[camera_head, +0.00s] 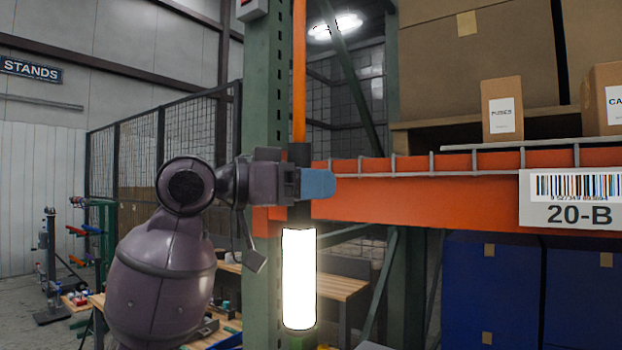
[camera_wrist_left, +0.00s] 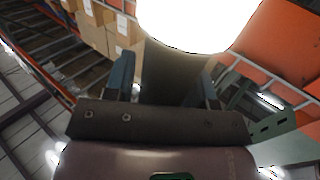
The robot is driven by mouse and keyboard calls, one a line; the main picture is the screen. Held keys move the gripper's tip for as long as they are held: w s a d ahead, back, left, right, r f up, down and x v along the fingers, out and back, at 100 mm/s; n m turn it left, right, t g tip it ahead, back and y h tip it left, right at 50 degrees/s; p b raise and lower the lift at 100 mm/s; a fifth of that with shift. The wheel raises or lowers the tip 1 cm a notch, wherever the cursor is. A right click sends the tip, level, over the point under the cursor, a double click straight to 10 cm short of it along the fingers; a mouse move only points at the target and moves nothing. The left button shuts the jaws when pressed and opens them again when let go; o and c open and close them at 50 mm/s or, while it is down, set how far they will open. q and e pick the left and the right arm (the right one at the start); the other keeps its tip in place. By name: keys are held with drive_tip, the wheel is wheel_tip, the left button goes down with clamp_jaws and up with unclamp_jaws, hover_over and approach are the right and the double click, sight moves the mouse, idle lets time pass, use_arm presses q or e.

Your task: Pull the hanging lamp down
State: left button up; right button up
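The hanging lamp (camera_head: 299,279) is a glowing white tube with a dark upper body, hanging upright from an orange cord or pole (camera_head: 299,72) beside the green rack post. In the left wrist view its bright tube (camera_wrist_left: 198,18) fills the top, with the dark body (camera_wrist_left: 168,75) below it. My left gripper (camera_head: 316,184) is level with the dark body, above the glowing part. Its blue fingers (camera_wrist_left: 163,82) stand on either side of the dark body. A narrow gap shows beside the left-hand finger, so the gripper looks open around it. My right gripper is not in view.
An orange rack beam (camera_head: 430,198) runs right from the green post (camera_head: 266,90), close behind the gripper. A wooden bench (camera_head: 340,283) is behind the lamp.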

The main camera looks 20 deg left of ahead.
use_arm(q)
drive_tip(key=shift+o, duration=0.6)
drive_tip(key=shift+r, duration=0.2)
drive_tip(key=v, duration=1.1)
drive_tip(key=shift+d, duration=0.1)
